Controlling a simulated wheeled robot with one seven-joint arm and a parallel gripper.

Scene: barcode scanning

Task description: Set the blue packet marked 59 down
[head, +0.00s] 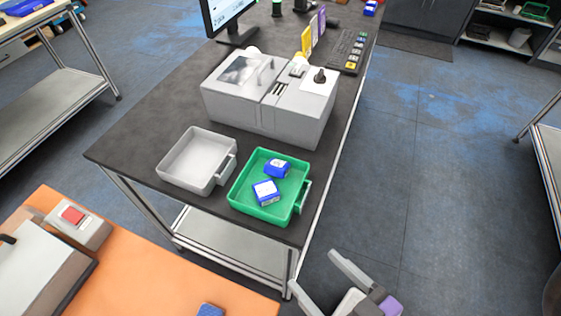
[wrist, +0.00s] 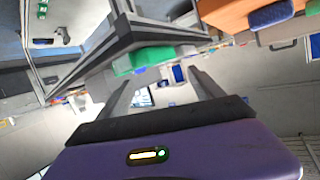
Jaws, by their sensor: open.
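Two blue packets with white labels lie in the green tray (head: 236,200): one nearer the front (head: 265,192) and one behind it (head: 277,169). Another blue packet (head: 209,310) lies on the orange surface, cut off by the bottom edge; a blue packet also shows on orange in the wrist view (wrist: 271,14). I cannot read 59 on any of them. My gripper (head: 314,270) is open and empty, in front of and to the right of the green tray, apart from it. In the wrist view nothing is held between the fingers (wrist: 163,82).
An empty grey tray (head: 165,172) stands left of the green tray on the dark table (head: 120,150). A grey-white machine (head: 240,105) stands behind both trays. The orange surface (head: 150,285) is at the lower left, with a red-button box (head: 78,222). Open floor (head: 430,200) lies right.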

